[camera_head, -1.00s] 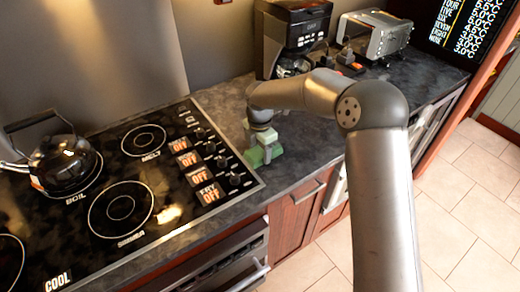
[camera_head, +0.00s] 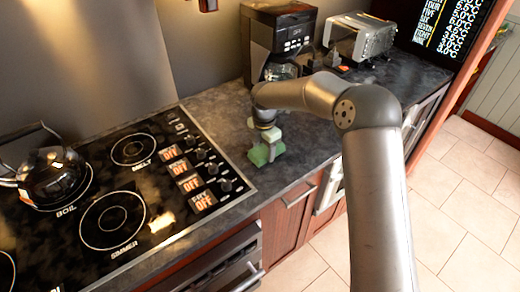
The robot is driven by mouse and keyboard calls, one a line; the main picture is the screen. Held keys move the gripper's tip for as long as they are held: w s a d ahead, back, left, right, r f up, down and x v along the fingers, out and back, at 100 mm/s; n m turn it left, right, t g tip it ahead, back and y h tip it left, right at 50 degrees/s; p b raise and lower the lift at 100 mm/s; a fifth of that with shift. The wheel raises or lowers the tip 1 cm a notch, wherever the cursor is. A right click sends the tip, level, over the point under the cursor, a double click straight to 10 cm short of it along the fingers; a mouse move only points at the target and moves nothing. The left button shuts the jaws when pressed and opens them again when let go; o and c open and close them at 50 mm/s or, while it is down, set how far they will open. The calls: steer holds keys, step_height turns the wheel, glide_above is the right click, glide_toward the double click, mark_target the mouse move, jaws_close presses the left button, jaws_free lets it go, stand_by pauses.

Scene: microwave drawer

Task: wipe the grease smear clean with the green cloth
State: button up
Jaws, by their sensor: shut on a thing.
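My gripper (camera_head: 267,139) is at the counter, just right of the cooktop, pointing down. It is shut on the green cloth (camera_head: 260,156), which is at the dark countertop under the fingers. I cannot tell whether the cloth presses on the surface. I cannot make out the grease smear; the cloth and my arm may hide it, or it blends with the mottled counter.
The black cooktop (camera_head: 112,180) with a kettle (camera_head: 52,178) lies to the left. A coffee maker (camera_head: 280,42) and a toaster oven (camera_head: 360,38) stand at the back. The counter (camera_head: 215,105) between cooktop and coffee maker is clear. The front edge drops to wooden cabinets (camera_head: 288,215).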

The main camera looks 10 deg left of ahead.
mark_target(246, 167)
steer(key=shift+w+d+p, duration=0.35)
steer(key=shift+w+d, duration=0.85)
steer(key=shift+w, duration=0.15)
steer(key=shift+w+d+p, duration=0.35)
steer(key=shift+w+d, duration=0.8)
steer(key=shift+w, duration=0.2)
steer(key=shift+a+f, duration=0.1)
steer(key=shift+s, duration=0.1)
steer(key=shift+s+a+b, duration=0.55)
steer(key=shift+s+a, duration=1)
steer(key=shift+s, duration=0.3)
steer(key=shift+s+a+b, duration=0.5)
steer(key=shift+s+a, duration=1)
steer(key=shift+s, duration=0.3)
steer(key=shift+s+a+f+b, duration=0.1)
steer(key=shift+s+a+b, duration=0.1)
steer(key=shift+s+a, duration=0.65)
steer(key=shift+s+a+b, duration=0.2)
steer(key=shift+s+a, duration=0.4)
steer(key=shift+s, duration=0.4)
step_height(246, 167, up, 7)
steer(key=p, duration=0.4)
steer(key=shift+a+p, duration=0.1)
steer(key=shift+p, duration=0.2)
steer(key=shift+c, duration=1.4)
steer(key=shift+w+r+p, duration=0.1)
steer(key=shift+r+p, duration=0.2)
steer(key=shift+r, duration=0.35)
